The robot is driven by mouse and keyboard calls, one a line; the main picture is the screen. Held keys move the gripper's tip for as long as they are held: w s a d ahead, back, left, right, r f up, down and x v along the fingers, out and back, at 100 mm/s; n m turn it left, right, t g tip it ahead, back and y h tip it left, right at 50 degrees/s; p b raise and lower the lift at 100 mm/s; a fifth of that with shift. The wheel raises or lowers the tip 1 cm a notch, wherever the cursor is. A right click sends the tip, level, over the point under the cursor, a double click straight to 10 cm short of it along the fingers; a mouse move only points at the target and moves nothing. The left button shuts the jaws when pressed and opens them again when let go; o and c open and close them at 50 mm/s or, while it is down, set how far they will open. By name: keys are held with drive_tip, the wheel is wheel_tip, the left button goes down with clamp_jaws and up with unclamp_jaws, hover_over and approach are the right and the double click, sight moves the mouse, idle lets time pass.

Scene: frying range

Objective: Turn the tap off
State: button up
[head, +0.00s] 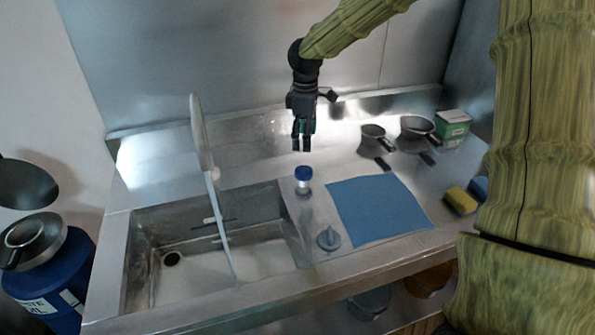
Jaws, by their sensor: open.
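The tap's pale spout (201,135) stands at the back of the sink basin (140,262) in the head view. A thin pale stream (222,228) runs from the spout's lower end down into the basin. A grey round knob with a raised grip (328,238) sits on the counter just right of the basin, near its front. My gripper (303,147) hangs pointing down over the back of the counter, behind and above the knob and well apart from it. Its fingers are open with nothing seen between them.
A small jar with a blue lid (303,178) stands between my gripper and the knob. A blue mat (378,209) lies right of the knob. Strainers (374,132), a green box (452,127) and a yellow sponge (460,201) are further right. A blue drum (52,275) stands left.

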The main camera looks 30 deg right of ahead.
sight(303, 170)
drive_tip(key=shift+w+f+p, duration=0.15)
drive_tip(key=shift+f+p, duration=0.1)
drive_tip(key=shift+f, duration=1.8)
drive_tip(key=shift+w+f+p, duration=0.15)
drive_tip(key=shift+f+p, duration=0.1)
drive_tip(key=shift+f, duration=1.8)
drive_tip(key=shift+w+f+p, duration=0.15)
drive_tip(key=shift+f+p, duration=0.1)
drive_tip(key=shift+f, duration=1.8)
drive_tip(key=c, duration=1)
